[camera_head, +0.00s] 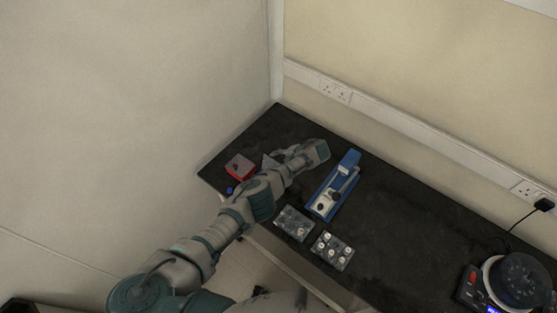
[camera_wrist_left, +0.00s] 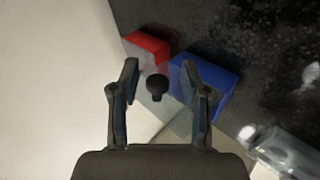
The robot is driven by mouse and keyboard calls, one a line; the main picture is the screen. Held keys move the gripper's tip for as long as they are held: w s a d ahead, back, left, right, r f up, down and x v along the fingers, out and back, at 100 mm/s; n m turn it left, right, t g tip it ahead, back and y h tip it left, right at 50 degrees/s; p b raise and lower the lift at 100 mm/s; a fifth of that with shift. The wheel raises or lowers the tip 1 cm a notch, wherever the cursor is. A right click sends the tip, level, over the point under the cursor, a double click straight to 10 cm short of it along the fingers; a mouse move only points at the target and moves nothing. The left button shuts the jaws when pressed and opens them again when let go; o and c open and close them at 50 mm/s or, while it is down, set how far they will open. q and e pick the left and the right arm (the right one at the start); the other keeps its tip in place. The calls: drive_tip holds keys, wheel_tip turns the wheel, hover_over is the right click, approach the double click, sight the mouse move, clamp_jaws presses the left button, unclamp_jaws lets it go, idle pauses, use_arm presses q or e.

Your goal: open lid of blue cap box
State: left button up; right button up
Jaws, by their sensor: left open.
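My left gripper (camera_head: 270,160) is open over the back left part of the dark table. In the left wrist view, its two fingers (camera_wrist_left: 157,85) stand apart on either side of a dark round knob. I cannot tell whether they touch it. A blue box (camera_wrist_left: 212,88) lies behind and beside the right finger. A see-through greyish surface around the knob looks like a lid, but which box it belongs to is unclear. In the head view, my arm hides most of that area, and only a small blue spot (camera_head: 229,190) shows. My right gripper is not in view.
A red box (camera_head: 240,167) stands at the table's left edge, close to the gripper. A blue device with a lever (camera_head: 336,186) is right of my arm. Two clear trays (camera_head: 294,223) (camera_head: 332,251) lie near the front edge. A round black device (camera_head: 518,280) stands far right.

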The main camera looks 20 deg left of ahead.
use_arm(q)
drive_tip(key=v, duration=1.1)
drive_tip(key=shift+d, duration=0.45)
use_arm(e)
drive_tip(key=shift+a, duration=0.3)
use_arm(q)
drive_tip(key=shift+w+a+r, duration=0.1)
drive_tip(key=shift+a, duration=0.1)
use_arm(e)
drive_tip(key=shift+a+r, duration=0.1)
